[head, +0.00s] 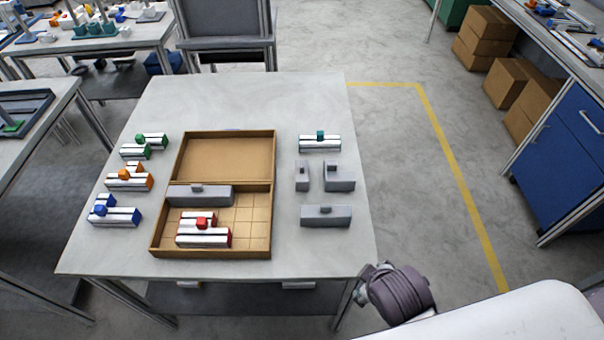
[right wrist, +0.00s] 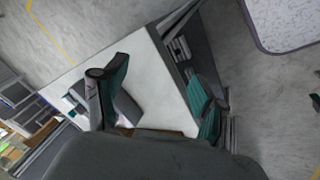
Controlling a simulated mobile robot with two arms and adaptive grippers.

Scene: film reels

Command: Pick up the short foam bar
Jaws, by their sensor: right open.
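Several grey foam pieces with small raised blocks are on the table. The shortest, a narrow bar (head: 302,178), lies right of the wooden box. A stepped foam piece (head: 340,180) is beside it, and a long foam bar (head: 326,217) lies in front. Another long foam bar (head: 205,197) is in the box. My right gripper (right wrist: 160,88) is open, its teal-padded fingers apart with white tabletop visible between them. I cannot tell which grey piece, if any, shows behind its left finger. My left gripper is not in view.
The open wooden box (head: 272,160) has a gridded front half with red-topped pieces (head: 203,236). Green (head: 137,153), orange (head: 129,184) and blue (head: 115,217) pieces lie left of it. A teal-topped piece (head: 320,146) is at the back right.

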